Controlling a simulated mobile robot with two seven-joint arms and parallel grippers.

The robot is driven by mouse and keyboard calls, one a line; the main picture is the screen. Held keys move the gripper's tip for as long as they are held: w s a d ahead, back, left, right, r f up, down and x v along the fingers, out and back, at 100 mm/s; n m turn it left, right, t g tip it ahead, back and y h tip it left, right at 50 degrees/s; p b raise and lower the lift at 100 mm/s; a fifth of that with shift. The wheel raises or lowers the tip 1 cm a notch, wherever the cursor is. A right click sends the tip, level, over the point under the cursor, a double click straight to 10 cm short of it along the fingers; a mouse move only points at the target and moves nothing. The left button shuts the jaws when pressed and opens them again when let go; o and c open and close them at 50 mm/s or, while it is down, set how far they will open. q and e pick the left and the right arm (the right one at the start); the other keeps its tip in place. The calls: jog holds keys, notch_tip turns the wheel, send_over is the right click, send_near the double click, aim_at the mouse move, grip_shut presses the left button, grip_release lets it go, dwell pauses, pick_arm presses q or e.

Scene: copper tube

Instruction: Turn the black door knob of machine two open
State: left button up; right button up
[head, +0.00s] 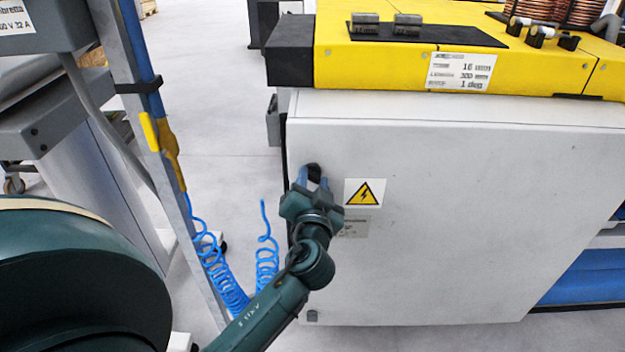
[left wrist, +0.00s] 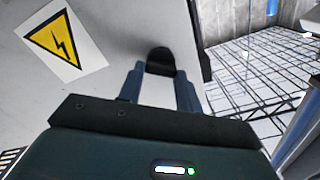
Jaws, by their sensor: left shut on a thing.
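The black door knob (head: 314,171) is on the left side of the white cabinet door (head: 450,220), left of a yellow warning sign. My left gripper (head: 313,183) is at the knob with its blue fingers on either side of it, shut on it. In the left wrist view the black knob (left wrist: 160,61) sits between the tips of the two blue fingers (left wrist: 159,76). The fingers cover the knob's sides. The door lies flush with the cabinet front as far as I can see. My right gripper is not in view.
The yellow warning sign (head: 367,193) is close right of my gripper. A yellow machine top (head: 400,62) is above the door. A grey post (head: 155,150) with blue coiled hoses (head: 225,270) stands at left. Pale floor (head: 215,90) is open behind.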

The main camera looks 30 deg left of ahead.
pick_arm(q)
jog(key=m+p, duration=0.2)
jog(key=m, duration=0.3)
jog(key=shift+m, duration=1.1)
jog(key=shift+m+p, duration=0.6)
jog(key=shift+m, duration=0.2)
jog(key=shift+d+f+m+p, duration=0.1)
jog(key=shift+m+p, duration=0.3)
jog(key=shift+m, duration=0.7)
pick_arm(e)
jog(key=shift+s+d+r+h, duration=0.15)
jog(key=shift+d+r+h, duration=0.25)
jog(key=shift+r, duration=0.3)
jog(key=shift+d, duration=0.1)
pick_arm(q)
jog(key=o, duration=1)
jog(key=shift+w+f, duration=0.1)
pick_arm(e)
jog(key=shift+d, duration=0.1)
